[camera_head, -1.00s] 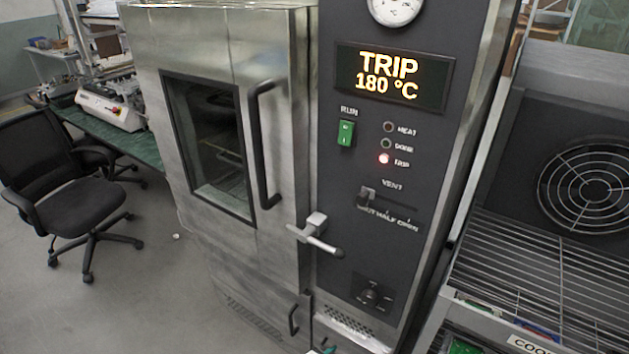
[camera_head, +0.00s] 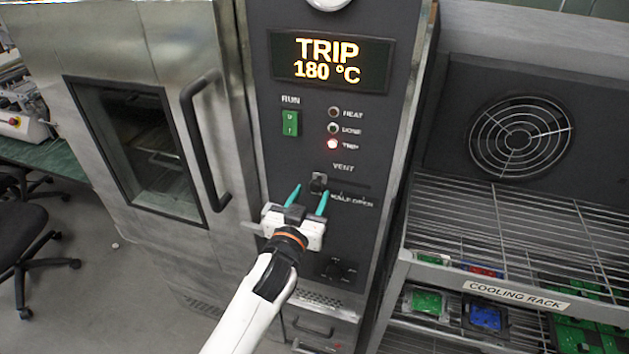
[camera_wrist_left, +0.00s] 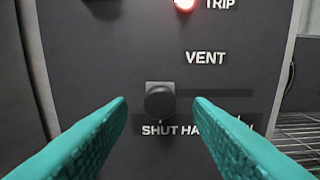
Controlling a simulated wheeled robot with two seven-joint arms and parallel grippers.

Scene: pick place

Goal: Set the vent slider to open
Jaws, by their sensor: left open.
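The vent slider is a dark knob (camera_head: 318,182) under the word VENT on the oven's dark control panel. In the left wrist view the knob (camera_wrist_left: 160,102) sits at the left end of its slot, above the word SHUT. The slot (camera_wrist_left: 215,93) runs to the right of it. My left gripper (camera_head: 309,194) is open, its teal fingertips just below and to either side of the knob in the head view. In the wrist view the fingers lie left and right of the knob, apart from it. Part of the scale lettering is hidden by the right finger.
The display (camera_head: 330,62) reads TRIP 180 °C, and the red TRIP lamp (camera_head: 333,144) is lit. A green RUN switch (camera_head: 290,123) is above left of the slider. The oven door handle (camera_head: 205,145) stands out at left. A cooling rack (camera_head: 500,220) is at right.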

